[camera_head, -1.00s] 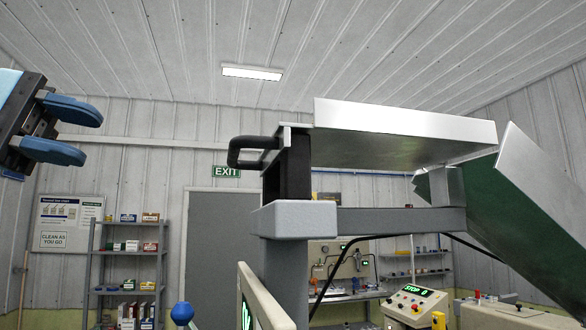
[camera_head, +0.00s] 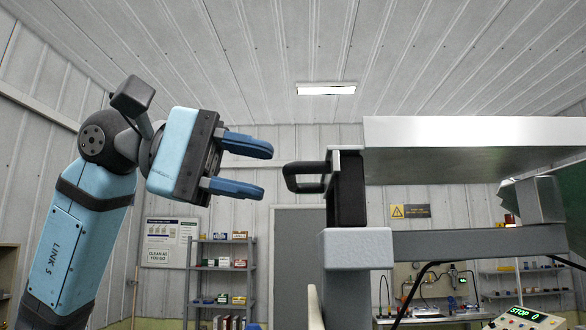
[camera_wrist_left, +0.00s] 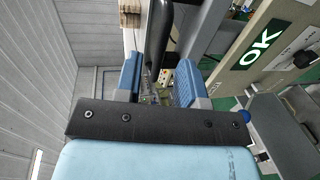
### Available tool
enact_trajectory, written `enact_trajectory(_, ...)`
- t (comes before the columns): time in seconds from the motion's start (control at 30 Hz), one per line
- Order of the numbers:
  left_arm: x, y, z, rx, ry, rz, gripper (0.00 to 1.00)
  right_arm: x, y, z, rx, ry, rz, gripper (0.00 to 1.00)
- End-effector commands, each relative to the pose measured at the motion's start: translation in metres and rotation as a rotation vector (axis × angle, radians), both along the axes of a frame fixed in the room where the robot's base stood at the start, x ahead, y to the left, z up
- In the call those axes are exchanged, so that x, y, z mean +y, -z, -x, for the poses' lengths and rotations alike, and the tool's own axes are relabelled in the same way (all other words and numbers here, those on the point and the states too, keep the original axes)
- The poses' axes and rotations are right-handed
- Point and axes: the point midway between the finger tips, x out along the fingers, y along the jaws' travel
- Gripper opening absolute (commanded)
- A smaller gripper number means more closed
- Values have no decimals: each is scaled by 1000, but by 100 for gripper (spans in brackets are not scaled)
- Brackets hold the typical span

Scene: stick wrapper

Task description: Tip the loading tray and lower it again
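The loading tray (camera_head: 470,132) is a flat metal tray on a grey frame at the right of the head view. It looks level. Its black handle (camera_head: 304,177) sticks out from its left end. My left gripper (camera_head: 268,169) is open, with blue fingers pointing right at the handle, one above and one below its height. A small gap shows between the fingertips and the handle. In the left wrist view the gripper (camera_wrist_left: 163,80) is open, with the dark handle (camera_wrist_left: 187,32) beyond the fingers. My right gripper is out of view.
The grey frame post (camera_head: 355,248) stands under the tray's handle end. A control panel with a green STOP 0 display (camera_head: 524,313) is at the lower right. Shelves (camera_head: 222,275) and a grey door (camera_head: 297,265) stand at the back wall.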

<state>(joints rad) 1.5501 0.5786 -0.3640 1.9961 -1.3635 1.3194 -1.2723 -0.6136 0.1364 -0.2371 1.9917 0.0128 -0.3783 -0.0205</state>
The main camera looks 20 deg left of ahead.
Motion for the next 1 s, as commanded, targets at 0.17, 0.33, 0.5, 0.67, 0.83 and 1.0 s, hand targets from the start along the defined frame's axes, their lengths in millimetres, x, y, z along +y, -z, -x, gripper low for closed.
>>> enact_trajectory(0.17, -28, 5, -8, 1, 2, -1, 36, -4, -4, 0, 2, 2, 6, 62)
enact_trajectory(0.33, -42, 9, -12, 2, 1, 0, 36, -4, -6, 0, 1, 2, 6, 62)
enact_trajectory(0.5, -45, 10, -14, 1, -1, 0, 36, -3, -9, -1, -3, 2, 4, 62)
enact_trajectory(0.67, -45, 10, -13, 1, -1, 0, 36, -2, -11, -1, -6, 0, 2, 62)
enact_trajectory(0.83, -45, 10, -13, 1, -1, 0, 0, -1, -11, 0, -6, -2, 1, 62)
enact_trajectory(1.0, -45, 10, -13, 1, -1, 0, 0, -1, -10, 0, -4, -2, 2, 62)
